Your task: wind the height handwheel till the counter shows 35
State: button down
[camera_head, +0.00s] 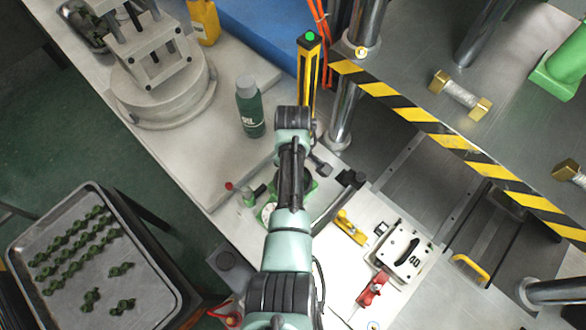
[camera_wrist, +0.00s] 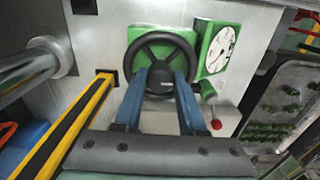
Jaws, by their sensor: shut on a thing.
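The black handwheel (camera_wrist: 160,44) is mounted on a green housing (camera_wrist: 203,30) in the wrist view. My gripper (camera_wrist: 161,78) is at the wheel, with one blue finger on each side of its hub (camera_wrist: 160,82), and is shut on the handwheel. A round white dial with dark marks (camera_wrist: 220,48) sits on the housing right of the wheel. Its reading is too small to tell, and no counter digits can be read. In the head view the dial's edge (camera_head: 266,214) shows beside my arm, which hides the handwheel and my fingertips.
A red-knobbed lever (camera_wrist: 215,124) is close right of my fingers. A yellow-black post (camera_head: 308,75) and a dark green bottle (camera_head: 249,107) stand near my arm. A tray of green parts (camera_head: 150,270) stands at lower left.

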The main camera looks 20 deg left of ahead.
dwell(0.4)
jog(key=shift+c, duration=2.4)
grip_release()
notch_tip(320, 180, up, 13)
jog(key=b, duration=0.2)
